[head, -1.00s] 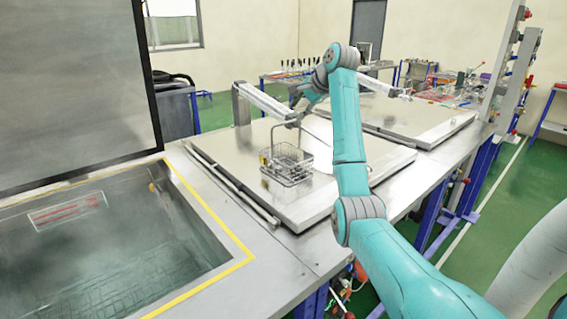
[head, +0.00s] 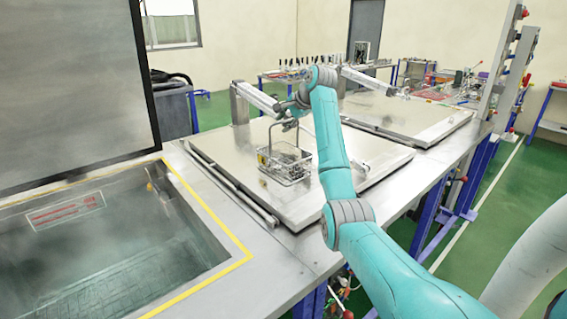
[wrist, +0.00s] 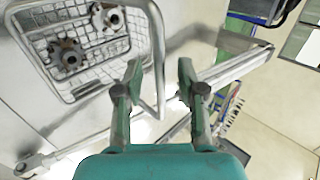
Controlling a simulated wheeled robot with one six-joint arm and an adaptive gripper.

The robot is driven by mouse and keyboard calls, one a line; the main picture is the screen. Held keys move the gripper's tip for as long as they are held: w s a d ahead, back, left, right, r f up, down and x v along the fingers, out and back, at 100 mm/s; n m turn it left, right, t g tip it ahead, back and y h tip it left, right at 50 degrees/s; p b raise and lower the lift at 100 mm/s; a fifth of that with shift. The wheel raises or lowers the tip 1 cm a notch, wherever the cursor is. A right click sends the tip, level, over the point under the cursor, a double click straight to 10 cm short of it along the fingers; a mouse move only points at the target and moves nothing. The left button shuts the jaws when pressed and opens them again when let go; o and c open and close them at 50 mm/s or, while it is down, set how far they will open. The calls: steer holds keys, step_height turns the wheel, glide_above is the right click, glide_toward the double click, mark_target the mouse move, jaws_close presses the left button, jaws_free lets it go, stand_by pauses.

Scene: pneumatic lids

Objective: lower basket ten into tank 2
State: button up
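The wire basket (head: 285,162) stands on the closed metal lid, its tall handle (head: 268,133) upright and a small yellow tag on its side. In the wrist view the basket (wrist: 85,45) holds metal gear-like parts. My gripper (head: 290,124) is at the top of the handle. In the wrist view my gripper (wrist: 159,75) has its fingers apart, with the handle bar (wrist: 159,60) showing in the gap, touching neither finger. The open tank (head: 95,250) at the left holds misty liquid and has a yellow border. I cannot read any tank or basket number.
The open tank's dark raised lid (head: 75,90) stands behind it. The closed lid (head: 350,170) lies under the basket, with another closed lid (head: 410,112) beyond. A metal rod (head: 232,187) runs along the near lid's left edge. Benches with tools stand at the back.

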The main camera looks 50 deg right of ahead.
jaws_close()
steer(key=shift+r, duration=0.1)
steer(key=shift+r, duration=0.15)
steer(key=shift+r, duration=1.35)
